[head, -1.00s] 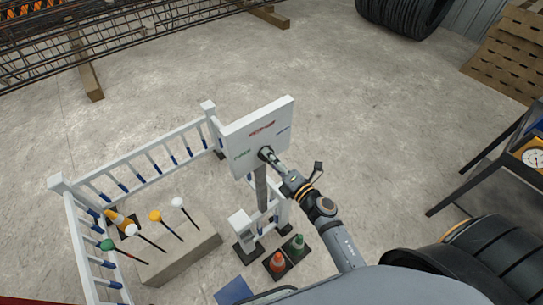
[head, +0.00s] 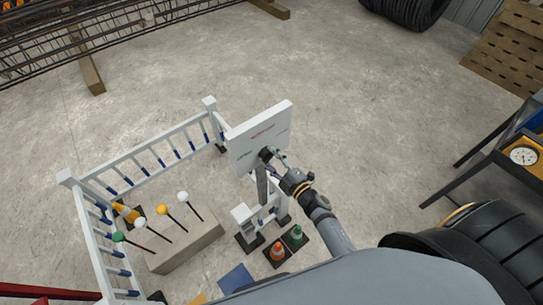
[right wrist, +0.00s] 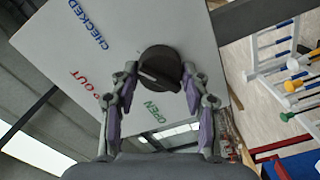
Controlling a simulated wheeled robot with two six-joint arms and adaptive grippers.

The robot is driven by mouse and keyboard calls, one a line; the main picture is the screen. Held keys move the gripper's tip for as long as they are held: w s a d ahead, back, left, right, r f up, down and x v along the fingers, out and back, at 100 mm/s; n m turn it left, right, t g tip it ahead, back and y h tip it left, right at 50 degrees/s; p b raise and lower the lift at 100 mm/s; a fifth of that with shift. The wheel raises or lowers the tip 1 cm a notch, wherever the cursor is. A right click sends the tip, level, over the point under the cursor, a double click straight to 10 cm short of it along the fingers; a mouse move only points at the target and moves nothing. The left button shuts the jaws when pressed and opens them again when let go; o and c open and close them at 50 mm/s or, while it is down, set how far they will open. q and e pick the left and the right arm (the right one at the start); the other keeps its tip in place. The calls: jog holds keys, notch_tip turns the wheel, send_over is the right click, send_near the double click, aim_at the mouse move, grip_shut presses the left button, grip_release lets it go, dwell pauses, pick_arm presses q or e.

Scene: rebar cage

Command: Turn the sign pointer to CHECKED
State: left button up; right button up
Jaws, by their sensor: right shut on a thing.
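The white sign board (head: 258,130) stands on a grey post and also fills much of the right wrist view (right wrist: 115,50). It bears a blue CHECKED (right wrist: 88,24), a red label ending in OUT (right wrist: 86,84), partly hidden by a finger, and a green OPEN (right wrist: 156,113). The pointer is a round black knob (right wrist: 160,62) on the board; which label it points to is unclear. My right gripper (head: 274,160) is at the knob, its fingers (right wrist: 160,78) shut on the knob's two sides. My left gripper is not in view.
A white railing (head: 150,155) encloses a block (head: 190,245) with several ball-topped rods. An orange cone (head: 277,252) and a green cone (head: 296,233) stand below the sign. A table with a gauge (head: 523,156) is at right. Open floor lies behind the sign.

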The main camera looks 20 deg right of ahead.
jog(key=shift+m, duration=0.3)
jog(key=o, duration=1.1)
jog(key=shift+o, duration=0.2)
jog(key=v, duration=1.2)
